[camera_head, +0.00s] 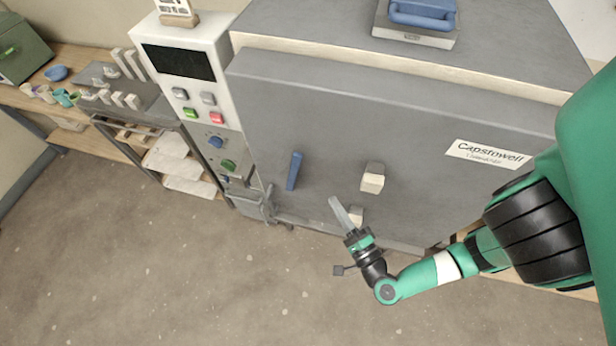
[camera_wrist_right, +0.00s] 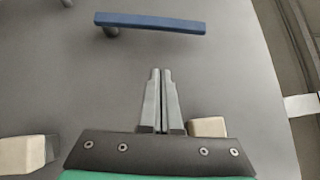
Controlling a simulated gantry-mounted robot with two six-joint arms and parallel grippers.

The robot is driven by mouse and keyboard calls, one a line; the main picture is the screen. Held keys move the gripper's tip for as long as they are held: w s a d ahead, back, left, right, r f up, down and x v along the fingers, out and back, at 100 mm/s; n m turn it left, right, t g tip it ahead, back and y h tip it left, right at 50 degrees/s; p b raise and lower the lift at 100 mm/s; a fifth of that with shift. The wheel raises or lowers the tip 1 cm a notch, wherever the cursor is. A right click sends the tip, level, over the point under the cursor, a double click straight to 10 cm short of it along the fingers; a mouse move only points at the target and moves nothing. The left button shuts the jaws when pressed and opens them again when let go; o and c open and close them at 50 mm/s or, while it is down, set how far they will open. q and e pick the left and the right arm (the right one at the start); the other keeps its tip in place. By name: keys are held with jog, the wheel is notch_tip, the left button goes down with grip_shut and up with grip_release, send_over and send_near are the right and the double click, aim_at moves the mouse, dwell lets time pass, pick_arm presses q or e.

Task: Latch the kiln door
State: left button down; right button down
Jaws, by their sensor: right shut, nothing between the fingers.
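The grey kiln door (camera_head: 330,110) fills the middle of the head view, and its grey face (camera_wrist_right: 60,75) spans the right wrist view. It stands against the kiln body; I cannot tell if it is fully seated. A blue bar handle (camera_head: 294,171) sits on the door's left part, upright and slightly tilted in the head view. In the right wrist view the blue handle (camera_wrist_right: 150,22) lies across the top, beyond my fingertips and apart from them. My right gripper (camera_head: 335,202) is shut and empty in front of the door's lower part. My left gripper is not in view.
Two cream-tipped blocks (camera_head: 372,182) (camera_head: 356,215) stick out of the door near my right gripper. A metal bracket (camera_head: 268,205) is at the door's left edge. A control panel (camera_head: 190,75) stands left. A shelf cart (camera_head: 130,100) is beyond it. The floor in front is clear.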

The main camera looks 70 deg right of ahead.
aim_at(293, 174)
jog(key=w+d+r+p, duration=0.1)
jog(key=w+d, duration=0.4)
jog(key=w, duration=0.4)
jog(key=shift+r, duration=0.3)
jog(key=shift+w, duration=0.15)
